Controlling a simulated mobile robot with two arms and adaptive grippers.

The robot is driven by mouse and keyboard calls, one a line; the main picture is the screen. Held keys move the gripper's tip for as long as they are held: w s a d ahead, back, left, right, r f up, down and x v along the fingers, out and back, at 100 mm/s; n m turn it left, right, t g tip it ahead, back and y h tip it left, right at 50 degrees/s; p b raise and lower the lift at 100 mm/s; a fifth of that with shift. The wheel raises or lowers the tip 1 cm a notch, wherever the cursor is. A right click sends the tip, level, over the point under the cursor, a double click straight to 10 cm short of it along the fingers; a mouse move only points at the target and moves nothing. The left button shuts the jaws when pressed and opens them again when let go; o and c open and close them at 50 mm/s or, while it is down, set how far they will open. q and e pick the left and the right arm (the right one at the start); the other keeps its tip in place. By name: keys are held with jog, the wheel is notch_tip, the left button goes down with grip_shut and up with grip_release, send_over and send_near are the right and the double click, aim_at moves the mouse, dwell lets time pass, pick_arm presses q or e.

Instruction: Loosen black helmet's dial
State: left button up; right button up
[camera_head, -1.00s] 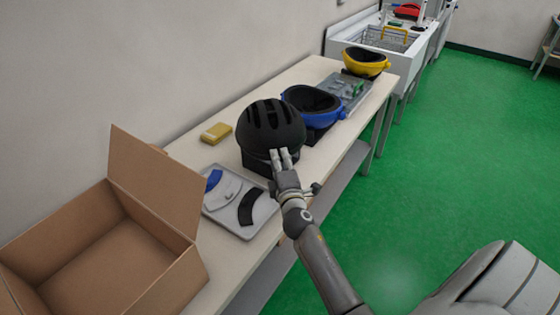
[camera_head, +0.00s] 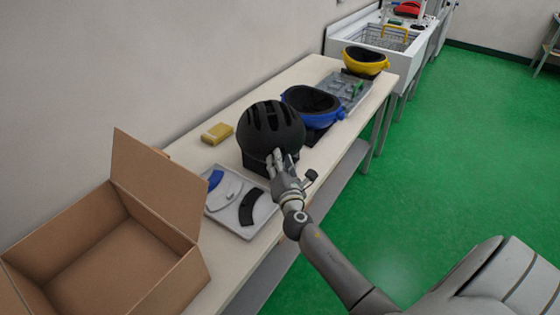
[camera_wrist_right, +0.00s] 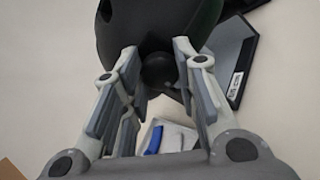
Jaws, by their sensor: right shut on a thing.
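The black helmet (camera_head: 268,122) sits upright on a black stand (camera_head: 252,160) on the long table. Vent slots run across its top. Its dial (camera_wrist_right: 158,68), a small dark round knob, shows in the right wrist view at the helmet's lower edge. My right gripper (camera_head: 278,160) is at the side of the helmet nearest me. In the right wrist view, the right gripper's fingers (camera_wrist_right: 158,75) stand on either side of the dial and are shut on it. The fingers hide the dial in the head view. My left gripper is not in view.
A grey tray (camera_head: 232,222) with blue, white and black pads lies just in front. An open cardboard box (camera_head: 158,192) stands at the near left. A yellow sponge (camera_head: 217,133), a blue helmet (camera_head: 326,118) and a yellow helmet (camera_head: 366,66) are also there.

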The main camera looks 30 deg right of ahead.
jog(key=shift+n, duration=0.4)
jog(key=o, duration=1.1)
jog(key=shift+c, duration=0.2)
jog(key=v, duration=1.2)
